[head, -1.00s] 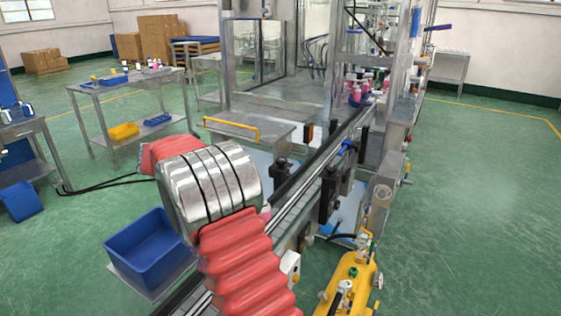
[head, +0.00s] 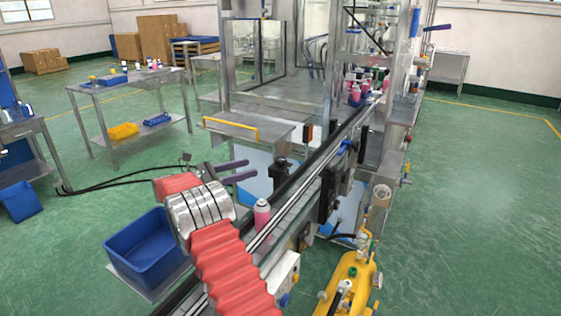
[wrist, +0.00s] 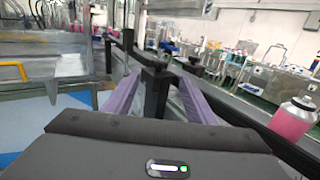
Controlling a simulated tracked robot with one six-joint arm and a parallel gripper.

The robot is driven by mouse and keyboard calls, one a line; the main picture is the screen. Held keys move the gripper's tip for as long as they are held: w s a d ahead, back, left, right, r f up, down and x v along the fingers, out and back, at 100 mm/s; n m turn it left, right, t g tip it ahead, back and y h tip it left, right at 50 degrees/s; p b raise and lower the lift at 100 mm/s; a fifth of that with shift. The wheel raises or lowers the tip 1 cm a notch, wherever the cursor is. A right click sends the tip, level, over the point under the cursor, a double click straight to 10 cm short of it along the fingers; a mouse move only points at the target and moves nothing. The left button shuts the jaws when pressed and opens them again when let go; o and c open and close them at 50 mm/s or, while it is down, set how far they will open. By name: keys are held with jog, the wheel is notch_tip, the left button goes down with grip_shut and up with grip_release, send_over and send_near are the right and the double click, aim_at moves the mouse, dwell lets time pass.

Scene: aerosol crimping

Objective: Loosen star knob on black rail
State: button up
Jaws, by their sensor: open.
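My gripper (head: 251,168) has two purple fingers, spread apart and empty, pointing right toward the line. A black clamp block (head: 281,169) with a dark knob on top stands beside the black rail (head: 318,160), just beyond the fingertips. In the wrist view the fingers of my gripper (wrist: 158,78) frame a black upright post (wrist: 155,92), which stands beyond or between them; I cannot tell which. Dark knob-like shapes show at the post's top and just to its right (wrist: 195,60). The knob's star shape is too small to make out.
A pink can (head: 262,215) stands on the conveyor near my wrist; it also shows in the wrist view (wrist: 292,120). A blue bin (head: 148,245) is at the lower left. A steel table with a yellow handle (head: 230,128) lies behind. More pink cans (head: 356,92) stand farther along.

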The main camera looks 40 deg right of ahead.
aim_at(281, 159)
jog(key=shift+d, duration=0.1)
jog(key=x, duration=1.3)
jog(key=shift+s+d, duration=0.1)
jog(key=shift+d, duration=0.2)
jog(key=shift+c, duration=0.6)
jog(key=c, duration=0.9)
